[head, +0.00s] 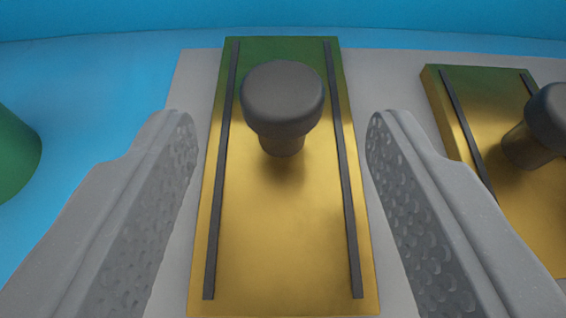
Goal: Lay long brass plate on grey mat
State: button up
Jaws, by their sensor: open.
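A long brass plate (280,235) lies flat on a grey mat (388,82) in the middle of the head view. It has two dark strips along its long sides and a dark grey knob (283,100) standing up from it. Its far end looks green. My gripper (281,125) is open, with one finger on each side of the plate and knob. The fingers appear apart from both, and nothing is between them but the knob in view. The plate's near end reaches close to the bottom of the picture.
A second brass plate (493,110) with strips and a dark knob (548,115) lies on the mat at the right, partly cut off. A green rounded object (14,150) is at the left edge.

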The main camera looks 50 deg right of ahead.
jog(key=p+v, duration=0.1)
jog(key=v, duration=0.6)
jog(key=shift+s+a+p, duration=0.2)
jog(key=shift+s+p, duration=0.05)
jog(key=shift+p, duration=0.15)
jog(key=shift+r, duration=0.15)
